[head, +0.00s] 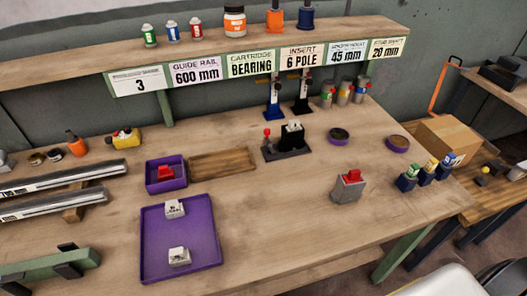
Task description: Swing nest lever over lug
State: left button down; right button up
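A black fixture (291,139) stands on the workbench, right of centre, and looks like the nest. A small pale part sits in its top (294,125). A short lever with a red knob (267,132) stands upright at the left end of the fixture's black base, apart from the pale part. The lug is too small to make out. Neither of my grippers is in view.
A purple tray (205,268) holds two pale parts; a smaller purple bin (180,184) holds a red-topped part. A grey block with a red top (348,188) stands right of the clear bench middle. A shelf (185,53) runs behind.

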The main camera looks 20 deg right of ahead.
aim_at(267, 131)
jog(key=k+l+z, duration=0.25)
jog(key=k+z, duration=0.2)
jog(key=k+l+z, duration=0.4)
jog(key=k, duration=0.05)
